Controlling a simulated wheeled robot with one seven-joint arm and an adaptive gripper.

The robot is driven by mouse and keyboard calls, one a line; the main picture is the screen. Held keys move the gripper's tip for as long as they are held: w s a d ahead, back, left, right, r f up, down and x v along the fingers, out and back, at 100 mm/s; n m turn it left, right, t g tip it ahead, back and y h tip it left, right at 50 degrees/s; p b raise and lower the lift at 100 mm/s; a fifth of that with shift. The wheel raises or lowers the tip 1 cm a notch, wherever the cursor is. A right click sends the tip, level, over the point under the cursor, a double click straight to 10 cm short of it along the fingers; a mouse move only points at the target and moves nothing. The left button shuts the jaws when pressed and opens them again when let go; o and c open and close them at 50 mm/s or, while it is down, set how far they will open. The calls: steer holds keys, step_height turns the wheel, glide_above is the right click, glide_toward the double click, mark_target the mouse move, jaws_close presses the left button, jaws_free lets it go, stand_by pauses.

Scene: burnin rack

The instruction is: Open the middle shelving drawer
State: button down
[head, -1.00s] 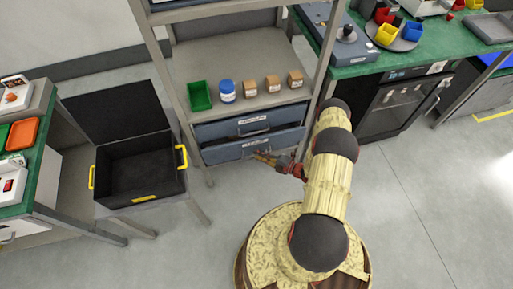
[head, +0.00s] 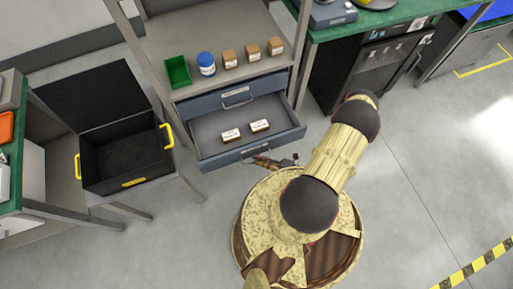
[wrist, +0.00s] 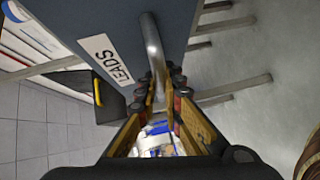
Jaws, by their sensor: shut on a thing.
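A blue-grey drawer (head: 228,152) under the shelf board is pulled well out, and two small white-topped brown boxes (head: 231,135) (head: 259,125) lie inside. Its front, labelled "LEADS", also shows in the wrist view (wrist: 90,22). Another blue-grey drawer (head: 215,103) directly above it is shut. I cannot tell how the drawers are numbered. My gripper (head: 266,162) is at the open drawer's front; in the wrist view (wrist: 165,92) its fingers are shut on the metal bar handle (wrist: 153,48).
The shelf board (head: 205,38) above holds a green bin (head: 177,72), a blue-and-white jar (head: 206,64) and several brown boxes. An open black case (head: 125,152) with yellow handles stands at left. A dark cabinet (head: 372,70) is at right. Floor at right is clear.

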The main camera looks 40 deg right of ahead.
steer(key=shift+s, duration=0.1)
stand_by(0.3)
steer(key=c, duration=2.1)
jaws_free()
steer(key=shift+o, duration=0.9)
steer(key=v, duration=1.2)
